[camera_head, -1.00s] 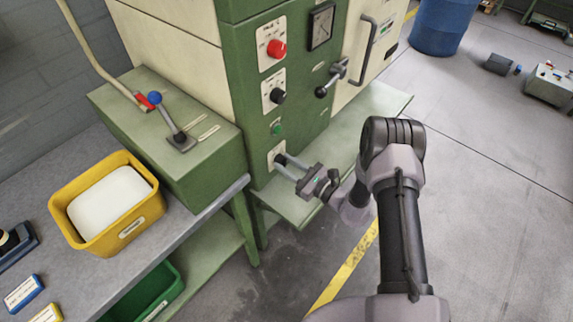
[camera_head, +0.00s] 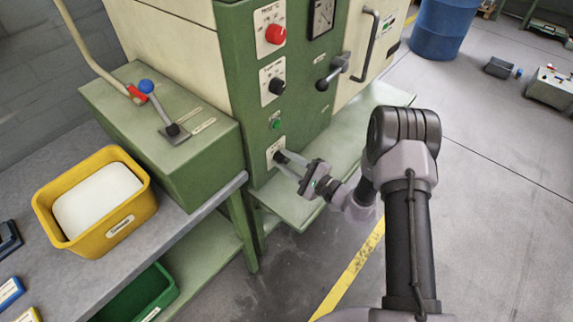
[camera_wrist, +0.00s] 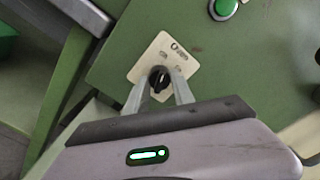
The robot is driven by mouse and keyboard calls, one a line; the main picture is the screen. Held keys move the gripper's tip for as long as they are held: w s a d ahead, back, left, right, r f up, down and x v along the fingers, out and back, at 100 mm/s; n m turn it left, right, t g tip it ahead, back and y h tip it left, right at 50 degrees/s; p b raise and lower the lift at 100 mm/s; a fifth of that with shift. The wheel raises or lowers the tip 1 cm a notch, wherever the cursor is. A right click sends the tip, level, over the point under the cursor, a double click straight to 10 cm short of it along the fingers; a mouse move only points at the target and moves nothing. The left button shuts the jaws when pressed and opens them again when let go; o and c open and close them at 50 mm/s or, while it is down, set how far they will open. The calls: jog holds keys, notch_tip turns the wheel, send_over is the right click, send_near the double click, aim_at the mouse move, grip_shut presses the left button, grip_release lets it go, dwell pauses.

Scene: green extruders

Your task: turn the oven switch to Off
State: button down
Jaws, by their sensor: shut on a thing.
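The oven switch (camera_wrist: 159,79) is a small black knob on a cream label plate (camera_wrist: 150,55), low on the green machine front. In the head view its plate (camera_head: 272,150) shows just beyond my fingertips. My gripper (camera_head: 282,158) reaches it from the front right. In the wrist view my gripper (camera_wrist: 159,85) has one finger on each side of the knob and is shut on it. The knob's pointer looks tilted slightly from upright. The label's lettering is too small to read surely, so I cannot tell its setting.
A green shelf (camera_head: 300,190) juts out below. A yellow bin (camera_head: 120,220) stands on the left bench.

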jog(key=shift+n+b, duration=0.35)
jog(key=shift+n, duration=0.25)
jog(key=c, duration=1.1)
grip_release()
jog(key=p+v, duration=0.4)
jog(key=v, duration=1.3)
jog(key=shift+s+d, duration=0.15)
jog(key=shift+d, duration=0.05)
